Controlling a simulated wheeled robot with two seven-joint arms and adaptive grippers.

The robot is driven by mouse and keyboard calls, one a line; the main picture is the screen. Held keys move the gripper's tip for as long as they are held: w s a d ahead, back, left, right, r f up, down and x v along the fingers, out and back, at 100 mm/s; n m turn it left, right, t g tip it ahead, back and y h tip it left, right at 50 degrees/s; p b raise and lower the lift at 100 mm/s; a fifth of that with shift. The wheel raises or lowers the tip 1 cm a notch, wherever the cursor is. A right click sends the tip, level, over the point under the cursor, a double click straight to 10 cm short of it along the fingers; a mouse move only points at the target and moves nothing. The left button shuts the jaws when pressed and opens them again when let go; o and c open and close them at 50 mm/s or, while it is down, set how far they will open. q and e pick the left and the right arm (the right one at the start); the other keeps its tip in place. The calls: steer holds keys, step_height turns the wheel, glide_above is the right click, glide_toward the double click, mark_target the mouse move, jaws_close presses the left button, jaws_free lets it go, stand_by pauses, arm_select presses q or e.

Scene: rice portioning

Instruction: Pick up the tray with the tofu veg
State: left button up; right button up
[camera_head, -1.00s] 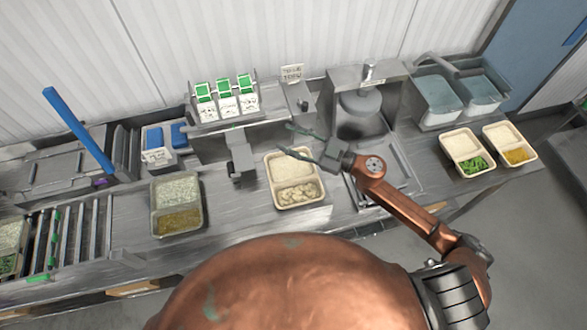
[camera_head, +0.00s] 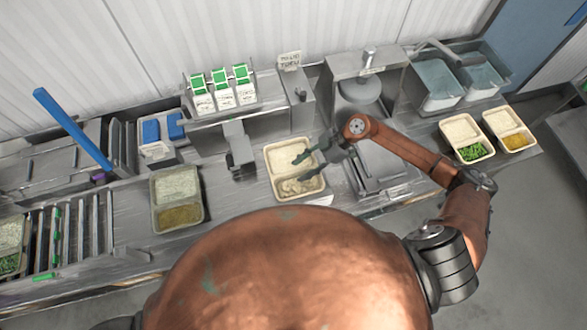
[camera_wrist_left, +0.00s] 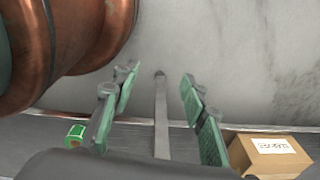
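A two-part cream tray (camera_head: 271,190) stands on the counter in the middle of the head view. One part holds white rice, the other pale lumpy pieces that may be the tofu veg. My right gripper (camera_head: 302,166) comes in from the right with its green fingers spread over this tray. I cannot tell whether they touch it. My left gripper shows only in the left wrist view (camera_wrist_left: 157,88), open, with nothing held between its fingers.
A grey-rimmed tray (camera_head: 153,211) stands to the left. Two cream trays, one with green vegetables (camera_head: 489,151) and one with yellow food (camera_head: 534,140), stand at the right. Behind are a label rack (camera_head: 221,92) and a metal dispenser (camera_head: 362,90). A carton (camera_wrist_left: 268,153) is below my left gripper.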

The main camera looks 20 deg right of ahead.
steer(key=shift+x, duration=1.15)
steer(key=shift+c, duration=0.7)
steer(key=shift+r, duration=0.1)
jaws_close()
